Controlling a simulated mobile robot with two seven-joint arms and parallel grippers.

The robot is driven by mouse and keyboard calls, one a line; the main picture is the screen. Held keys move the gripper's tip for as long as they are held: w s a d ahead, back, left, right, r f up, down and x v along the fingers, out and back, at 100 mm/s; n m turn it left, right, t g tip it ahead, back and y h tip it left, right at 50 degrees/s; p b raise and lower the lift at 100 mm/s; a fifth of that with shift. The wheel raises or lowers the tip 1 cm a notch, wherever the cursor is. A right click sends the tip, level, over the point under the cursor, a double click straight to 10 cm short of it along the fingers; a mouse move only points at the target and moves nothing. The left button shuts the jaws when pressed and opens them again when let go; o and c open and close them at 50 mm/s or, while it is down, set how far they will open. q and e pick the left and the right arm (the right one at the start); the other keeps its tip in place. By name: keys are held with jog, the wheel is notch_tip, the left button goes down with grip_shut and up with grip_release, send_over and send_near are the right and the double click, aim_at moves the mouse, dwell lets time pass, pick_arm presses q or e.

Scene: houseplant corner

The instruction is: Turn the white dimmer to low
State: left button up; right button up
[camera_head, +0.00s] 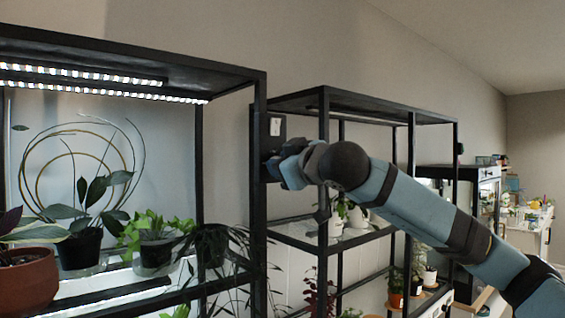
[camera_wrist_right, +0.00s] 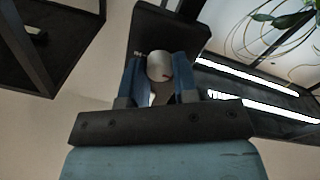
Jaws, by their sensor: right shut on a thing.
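The white dimmer (camera_wrist_right: 159,66) is a round knob in front of a dark panel (camera_wrist_right: 163,30). In the right wrist view my right gripper (camera_wrist_right: 160,80) has a blue finger on each side of the knob and is shut on it. A small dark mark shows on the knob, but I cannot tell its setting.
A black shelf (camera_head: 262,200) with lit lamp strips (camera_head: 100,88) and potted plants stands close on the left. A second black shelf (camera_head: 323,180) stands right of the panel, beside my forearm. White pots (camera_head: 358,216) stand on it. My gripper is in the gap between the shelves.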

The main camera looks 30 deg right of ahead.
jog(key=shift+n, duration=0.6)
jog(key=o, duration=0.9)
jog(key=s+b, duration=0.2)
jog(key=s, duration=1.2)
jog(key=shift+d, duration=0.1)
jog(key=shift+w, duration=0.1)
